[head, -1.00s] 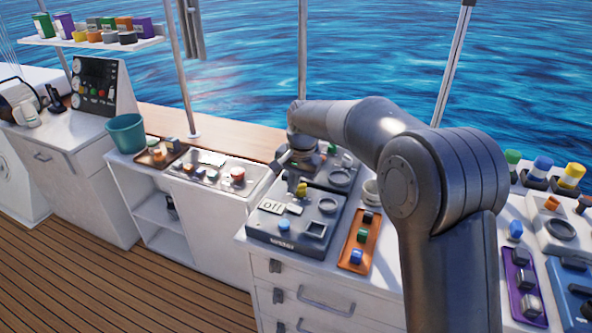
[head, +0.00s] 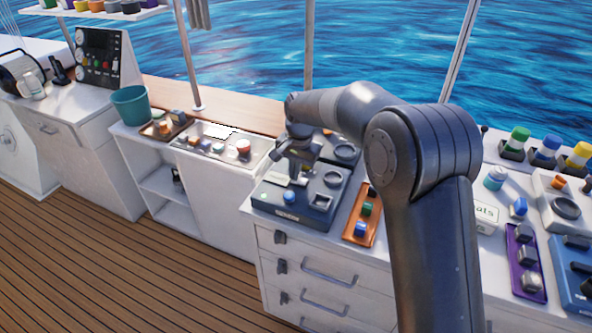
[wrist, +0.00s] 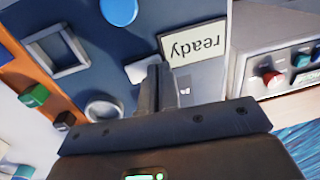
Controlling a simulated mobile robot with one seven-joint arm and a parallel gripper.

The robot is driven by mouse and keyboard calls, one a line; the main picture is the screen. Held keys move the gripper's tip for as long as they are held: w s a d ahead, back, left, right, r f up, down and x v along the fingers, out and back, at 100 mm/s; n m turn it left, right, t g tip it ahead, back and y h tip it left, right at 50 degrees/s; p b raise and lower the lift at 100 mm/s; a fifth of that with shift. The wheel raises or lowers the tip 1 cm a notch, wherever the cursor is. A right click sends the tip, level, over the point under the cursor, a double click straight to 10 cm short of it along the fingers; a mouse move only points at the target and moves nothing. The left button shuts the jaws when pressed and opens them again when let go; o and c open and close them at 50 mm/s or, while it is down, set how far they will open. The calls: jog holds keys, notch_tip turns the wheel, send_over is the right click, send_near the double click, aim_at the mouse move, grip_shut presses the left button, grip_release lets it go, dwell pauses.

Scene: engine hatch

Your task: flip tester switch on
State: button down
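The tester is a dark blue-grey box (head: 293,215) on the white drawer cabinet, under my gripper. It bears a blue button (wrist: 118,10), a square frame (wrist: 62,52) and a round ring (wrist: 103,108). Its white sign (wrist: 193,44) reads "ready", upside down in the wrist view. A small pale plate (wrist: 143,70) shows beside the sign, partly behind my fingers. The yellow switch lever is hidden by my gripper. My gripper (wrist: 163,75) is over the tester, its fingers close together with no gap visible between them. Whether it touches the switch cannot be told.
An orange tray (head: 352,238) with small buttons lies right of the tester. A purple tray (head: 514,235) and other devices fill the right counter.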

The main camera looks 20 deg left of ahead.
jog(key=shift+d+f, duration=0.1)
jog(key=shift+d, duration=0.1)
jog(key=shift+d+r, duration=0.2)
jog(key=shift+d, duration=0.55)
notch_tip(320, 180, up, 14)
jog(key=a, duration=0.2)
dwell(0.6)
